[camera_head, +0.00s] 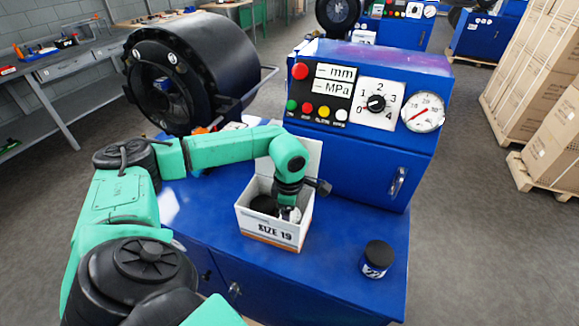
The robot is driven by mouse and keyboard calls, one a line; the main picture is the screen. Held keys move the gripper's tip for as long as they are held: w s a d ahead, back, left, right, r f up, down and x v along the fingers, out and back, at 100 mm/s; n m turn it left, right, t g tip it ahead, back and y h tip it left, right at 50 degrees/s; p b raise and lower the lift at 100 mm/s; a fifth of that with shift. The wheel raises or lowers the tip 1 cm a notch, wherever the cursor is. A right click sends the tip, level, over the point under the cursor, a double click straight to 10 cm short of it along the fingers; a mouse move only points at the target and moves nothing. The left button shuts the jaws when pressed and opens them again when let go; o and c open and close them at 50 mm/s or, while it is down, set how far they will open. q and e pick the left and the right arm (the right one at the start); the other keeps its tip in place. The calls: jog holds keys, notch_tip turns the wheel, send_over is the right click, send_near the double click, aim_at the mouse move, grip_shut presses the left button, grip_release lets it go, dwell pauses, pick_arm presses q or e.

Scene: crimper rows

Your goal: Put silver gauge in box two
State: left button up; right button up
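A white open box (268,231) marked "SIZE 19" stands on the blue machine's worktop, its lid raised at the back. My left gripper (289,202) points down into the box. A small silver-white thing (291,214) shows just below the gripper, inside the box; it is too small to tell if it is the silver gauge or whether the fingers hold it. The fingertips are mostly hidden. A black round thing (264,204) lies in the box to the left of the gripper. My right gripper is not in view. No box labelled two is seen.
The black crimper head (195,75) is at the left. The worktop between box and jar is clear.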

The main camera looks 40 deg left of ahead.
pick_arm(q)
notch_tip(320, 180, down, 2)
jog(key=shift+f, duration=0.15)
jog(key=o, duration=1.3)
jog(key=shift+r, duration=0.35)
notch_tip(320, 180, up, 11)
jog(key=b, duration=0.3)
jog(key=shift+w+d+f, duration=0.1)
jog(key=shift+f, duration=0.05)
jog(key=shift+r, duration=0.5)
